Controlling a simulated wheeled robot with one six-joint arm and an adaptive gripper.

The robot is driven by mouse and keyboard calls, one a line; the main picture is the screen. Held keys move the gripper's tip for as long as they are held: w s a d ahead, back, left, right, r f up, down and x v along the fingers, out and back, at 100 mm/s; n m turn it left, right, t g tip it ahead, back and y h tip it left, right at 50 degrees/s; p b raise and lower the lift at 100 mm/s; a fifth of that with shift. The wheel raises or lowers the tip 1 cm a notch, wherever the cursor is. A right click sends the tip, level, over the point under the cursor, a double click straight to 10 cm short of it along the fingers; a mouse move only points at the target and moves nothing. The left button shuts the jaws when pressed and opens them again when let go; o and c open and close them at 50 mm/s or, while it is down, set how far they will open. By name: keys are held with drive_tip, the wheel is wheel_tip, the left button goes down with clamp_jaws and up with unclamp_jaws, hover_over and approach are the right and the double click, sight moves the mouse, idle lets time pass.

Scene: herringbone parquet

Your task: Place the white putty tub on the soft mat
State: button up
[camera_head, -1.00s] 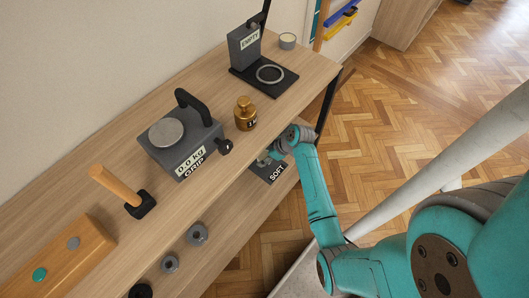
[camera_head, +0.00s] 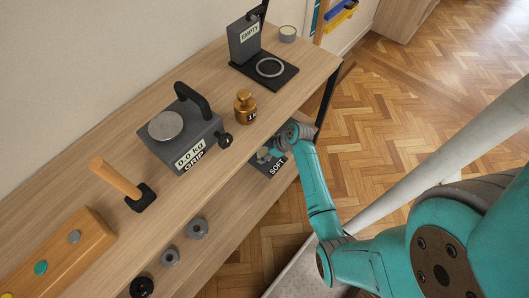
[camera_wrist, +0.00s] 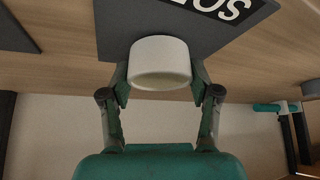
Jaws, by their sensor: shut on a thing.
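The white putty tub (camera_wrist: 160,62) is between the two fingers of my gripper (camera_wrist: 158,80) in the wrist view. The fingers are shut on its sides. The dark soft mat (camera_wrist: 140,22), with part of its white label showing, lies behind the tub in that view; I cannot tell whether the tub touches it. In the head view the mat (camera_head: 258,168), marked SOFT, is on the lower shelf at its right end. My gripper (camera_head: 268,153) is over the mat there, partly hidden by my wrist and the upper shelf edge.
Grey weights (camera_head: 197,229) stand on the lower shelf left of the mat. A black shelf post (camera_head: 326,100) is close on the right.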

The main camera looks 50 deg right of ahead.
drive_tip(key=shift+f, duration=0.2)
drive_tip(key=o, duration=1.5)
drive_tip(key=shift+c, duration=0.2)
drive_tip(key=v, duration=1.2)
